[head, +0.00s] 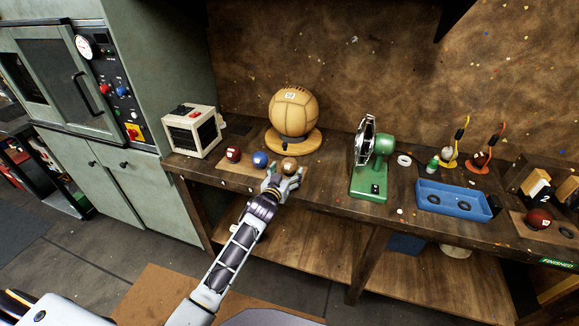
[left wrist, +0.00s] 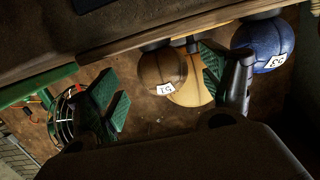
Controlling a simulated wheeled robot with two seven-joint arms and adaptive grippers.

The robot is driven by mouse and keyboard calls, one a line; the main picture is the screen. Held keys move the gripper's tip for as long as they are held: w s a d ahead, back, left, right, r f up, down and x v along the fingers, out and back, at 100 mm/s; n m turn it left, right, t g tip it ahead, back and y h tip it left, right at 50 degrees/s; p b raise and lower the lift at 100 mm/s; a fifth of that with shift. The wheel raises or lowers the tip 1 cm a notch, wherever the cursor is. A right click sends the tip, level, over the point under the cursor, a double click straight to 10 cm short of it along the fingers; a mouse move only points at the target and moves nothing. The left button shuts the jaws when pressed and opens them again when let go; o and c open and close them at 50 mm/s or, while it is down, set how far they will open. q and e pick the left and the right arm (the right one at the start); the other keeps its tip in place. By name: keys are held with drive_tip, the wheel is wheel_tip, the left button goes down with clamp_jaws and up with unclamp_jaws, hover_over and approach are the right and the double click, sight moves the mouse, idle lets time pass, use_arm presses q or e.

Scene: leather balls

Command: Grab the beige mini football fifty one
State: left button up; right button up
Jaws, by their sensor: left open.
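The beige-brown mini football (head: 290,165) sits on the workbench at the right end of a row of small balls. In the left wrist view the same ball (left wrist: 163,72) carries a white tag that reads 51. My left gripper (head: 285,184) is open just in front of the ball, near the bench's front edge. In the left wrist view the green-padded fingers of the left gripper (left wrist: 158,78) stand apart, with the ball between and beyond them. I cannot tell whether they touch it. My right gripper is not in view.
A blue ball (head: 260,159) and a dark red ball (head: 233,154) lie to the left. A large tan ball (head: 293,112) on a round wooden stand is behind. A green fan-like device (head: 373,170) and a blue tray (head: 453,199) stand to the right. A cream box (head: 192,130) stands far left.

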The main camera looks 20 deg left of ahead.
sight(290, 166)
use_arm(q)
drive_tip(key=shift+w+f, duration=0.2)
drive_tip(key=shift+w, duration=0.9)
drive_tip(key=shift+w+f, duration=0.2)
drive_tip(key=shift+w, duration=0.85)
drive_tip(key=c, duration=1.2)
